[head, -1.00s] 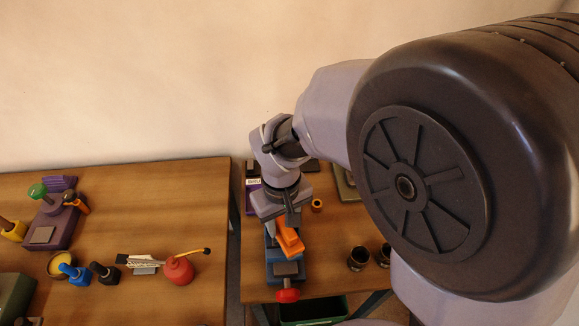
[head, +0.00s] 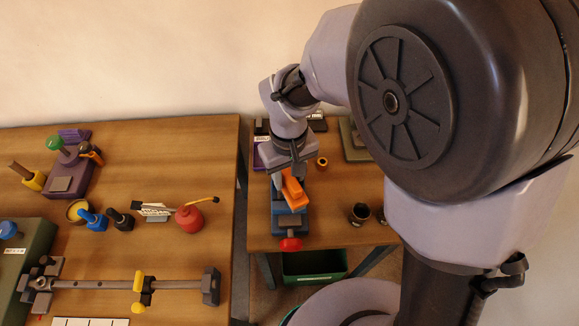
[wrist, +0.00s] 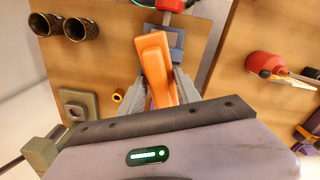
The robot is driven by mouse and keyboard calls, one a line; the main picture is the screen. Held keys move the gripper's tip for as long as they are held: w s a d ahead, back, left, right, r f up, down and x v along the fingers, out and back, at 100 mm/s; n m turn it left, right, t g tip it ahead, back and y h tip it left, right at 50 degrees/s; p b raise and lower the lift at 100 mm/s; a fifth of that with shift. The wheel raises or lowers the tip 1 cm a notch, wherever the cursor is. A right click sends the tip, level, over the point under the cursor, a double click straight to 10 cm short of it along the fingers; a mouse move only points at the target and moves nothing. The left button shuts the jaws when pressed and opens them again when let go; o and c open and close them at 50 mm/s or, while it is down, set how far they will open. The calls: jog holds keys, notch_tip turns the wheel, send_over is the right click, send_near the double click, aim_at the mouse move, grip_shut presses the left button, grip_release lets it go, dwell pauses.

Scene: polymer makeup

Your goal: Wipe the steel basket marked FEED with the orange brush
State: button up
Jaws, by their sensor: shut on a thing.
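My gripper (head: 292,180) is shut on the orange brush (head: 293,193), above the right-hand bench. In the wrist view, the brush (wrist: 153,52) sticks out between the two grey fingers (wrist: 162,87). In the picture it overlaps a blue vise with a red knob; I cannot tell if they touch. Two dark steel cup-like baskets stand on the bench, right of my gripper in the head view. One basket (head: 358,214) shows clearly and my arm partly hides the other. In the wrist view both baskets (wrist: 46,24) (wrist: 79,27) show at upper left. No FEED mark is readable.
The blue vise (head: 285,222) has its red knob (head: 290,244) at the bench's front edge. A small orange ring (head: 321,162) lies nearby. A green bin (head: 314,264) is below. The left bench holds a red oil can (head: 189,218) and a long bar clamp (head: 105,284).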

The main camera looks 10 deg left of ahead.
notch_tip(320, 180, up, 2)
jog(key=shift+p, duration=0.35)
jog(key=shift+w+r+p, duration=0.25)
jog(key=shift+r+p, duration=0.4)
notch_tip(320, 180, up, 4)
jog(key=p, duration=0.3)
jog(key=shift+s+r+p, duration=0.1)
jog(key=shift+r+p, duration=0.05)
jog(key=shift+p, duration=0.2)
